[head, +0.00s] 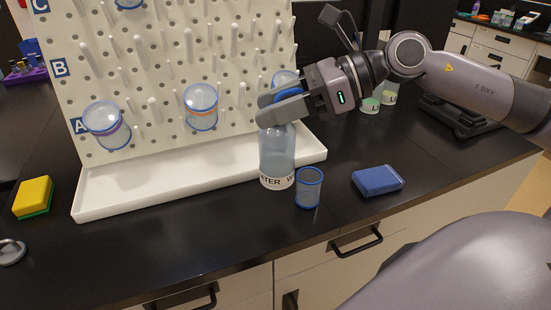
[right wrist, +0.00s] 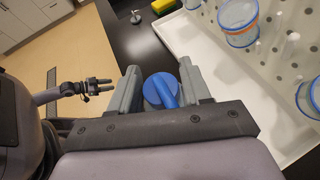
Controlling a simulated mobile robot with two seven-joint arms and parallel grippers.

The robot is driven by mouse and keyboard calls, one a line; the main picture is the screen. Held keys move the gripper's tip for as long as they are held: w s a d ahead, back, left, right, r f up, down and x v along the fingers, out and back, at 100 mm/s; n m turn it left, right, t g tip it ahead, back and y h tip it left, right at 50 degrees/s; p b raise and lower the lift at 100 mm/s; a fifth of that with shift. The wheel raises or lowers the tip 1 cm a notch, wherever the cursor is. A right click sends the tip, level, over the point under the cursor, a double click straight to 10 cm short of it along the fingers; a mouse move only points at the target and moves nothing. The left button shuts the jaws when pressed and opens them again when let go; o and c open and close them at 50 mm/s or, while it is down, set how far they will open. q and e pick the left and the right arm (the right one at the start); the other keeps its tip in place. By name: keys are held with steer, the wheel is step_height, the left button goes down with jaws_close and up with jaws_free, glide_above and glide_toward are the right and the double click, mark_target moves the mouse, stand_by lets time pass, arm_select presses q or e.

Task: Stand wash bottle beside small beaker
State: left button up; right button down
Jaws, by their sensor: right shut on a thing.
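The wash bottle (head: 277,152) is clear, with a blue top and a white label band with dark letters near its base. It is upright, just left of and slightly behind the small beaker (head: 309,188), a blue-rimmed clear cup standing on the black bench. My right gripper (head: 283,103) is shut on the wash bottle near its top. In the right wrist view the blue top (right wrist: 161,91) lies between the fingers. I cannot tell if the bottle's base touches the bench. My left gripper (right wrist: 99,86) shows small in the right wrist view, away from the bench.
A white pegboard (head: 160,75) with hanging beakers and a white drip tray (head: 180,178) stand behind. A yellow-green sponge (head: 33,196) lies at the left. The bench front between them is mostly clear.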

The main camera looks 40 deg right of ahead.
mark_target(276, 151)
step_height(276, 151, down, 8)
steer(key=shift+b, duration=0.45)
steer(key=shift+f, duration=0.2)
steer(key=c, duration=0.5)
jaws_free()
steer(key=shift+r, duration=0.15)
